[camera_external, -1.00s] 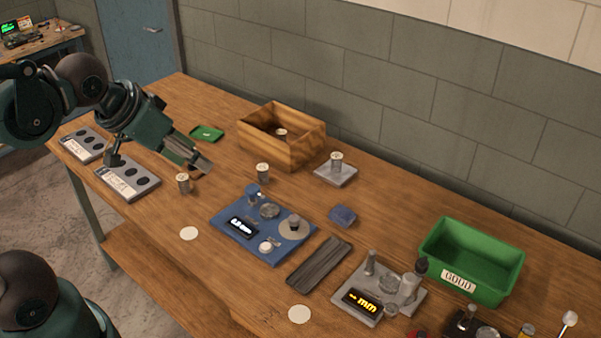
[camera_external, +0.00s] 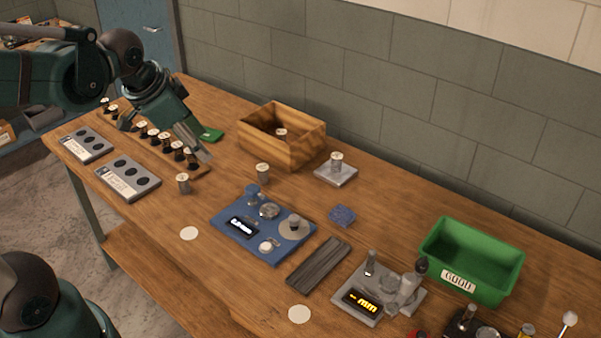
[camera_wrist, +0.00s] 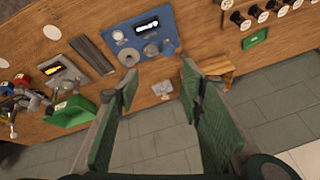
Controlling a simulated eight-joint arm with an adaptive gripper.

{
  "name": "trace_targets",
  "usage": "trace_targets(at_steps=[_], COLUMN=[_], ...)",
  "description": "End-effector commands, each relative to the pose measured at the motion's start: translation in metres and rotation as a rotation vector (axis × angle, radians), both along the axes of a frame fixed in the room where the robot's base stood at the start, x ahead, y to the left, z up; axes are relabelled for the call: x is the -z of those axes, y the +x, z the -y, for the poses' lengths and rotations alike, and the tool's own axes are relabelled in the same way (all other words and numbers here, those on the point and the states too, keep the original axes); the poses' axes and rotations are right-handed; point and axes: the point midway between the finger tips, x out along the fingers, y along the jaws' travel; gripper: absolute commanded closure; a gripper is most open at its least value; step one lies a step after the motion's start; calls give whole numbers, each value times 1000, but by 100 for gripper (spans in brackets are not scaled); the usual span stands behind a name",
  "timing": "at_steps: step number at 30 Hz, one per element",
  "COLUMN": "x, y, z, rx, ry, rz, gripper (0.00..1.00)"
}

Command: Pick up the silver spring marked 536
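Several small silver cylinders with pale tops, which look like springs, stand about in the external view. One (camera_external: 183,184) is at the left, one (camera_external: 263,173) in front of the wooden box, one (camera_external: 336,161) on a small grey plate (camera_external: 345,178), and one (camera_external: 281,133) in the box. More pale-topped pieces (camera_external: 165,138) stand on dark posts in a row. No mark 536 is legible on any. My gripper (camera_external: 200,148) hangs near the row's right end. In the wrist view my gripper (camera_wrist: 158,82) has its fingers wide apart with nothing between them.
The wooden box (camera_external: 304,150) and a small green tray (camera_external: 207,134) are near my gripper. A blue gauge board (camera_external: 272,256), a grey digital gauge (camera_external: 379,317) and a green GOOD bin (camera_external: 500,290) lie to the right. Dark-holed blocks (camera_external: 115,184) sit at the left.

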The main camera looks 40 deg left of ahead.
Motion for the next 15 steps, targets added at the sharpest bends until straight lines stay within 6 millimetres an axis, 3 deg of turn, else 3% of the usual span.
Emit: trace_targets(at_steps=[15], x=[32], y=[44], z=[-56], rx=[260], ry=[141], rz=[-137], gripper=[61])
